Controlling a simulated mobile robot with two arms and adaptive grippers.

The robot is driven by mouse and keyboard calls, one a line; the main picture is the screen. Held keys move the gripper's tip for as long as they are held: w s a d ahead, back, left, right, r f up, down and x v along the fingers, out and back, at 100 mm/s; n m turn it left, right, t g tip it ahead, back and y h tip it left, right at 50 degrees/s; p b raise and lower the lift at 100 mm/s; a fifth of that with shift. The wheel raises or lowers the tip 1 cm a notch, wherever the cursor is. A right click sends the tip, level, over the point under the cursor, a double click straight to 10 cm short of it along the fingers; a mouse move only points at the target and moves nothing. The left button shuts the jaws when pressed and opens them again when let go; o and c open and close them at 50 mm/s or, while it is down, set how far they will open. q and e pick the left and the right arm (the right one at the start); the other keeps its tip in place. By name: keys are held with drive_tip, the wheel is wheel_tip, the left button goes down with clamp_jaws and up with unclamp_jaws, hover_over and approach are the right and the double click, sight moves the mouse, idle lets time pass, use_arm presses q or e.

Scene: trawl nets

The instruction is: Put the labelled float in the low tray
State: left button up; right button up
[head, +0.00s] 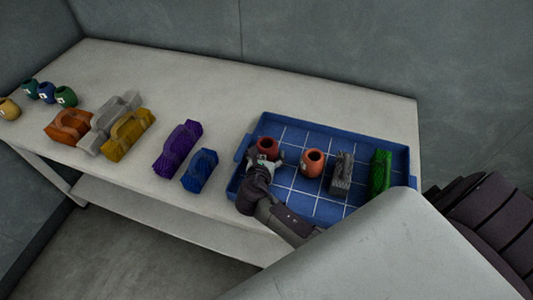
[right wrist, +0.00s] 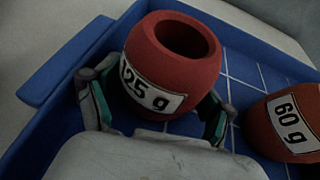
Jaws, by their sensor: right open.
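A red float (head: 267,145) stands upright in the left part of the blue low tray (head: 327,129). In the right wrist view this float (right wrist: 172,65) has a white label that seems to read 125 g. My right gripper (head: 268,161) is open, with one finger on each side of this float; whether the fingers touch it I cannot tell. My left gripper is not in view.
The tray also holds a grey net bundle (head: 341,174) and a green one (head: 380,172). Left of it lie blue (head: 200,171), purple (head: 178,150), yellow (head: 128,135), grey and orange bundles. Several small floats (head: 46,92) stand at the table's far left. The table behind is clear.

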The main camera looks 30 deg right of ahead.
drive_tip(key=v, duration=1.2)
drive_tip(key=shift+r, duration=0.15)
drive_tip(key=shift+s, duration=0.1)
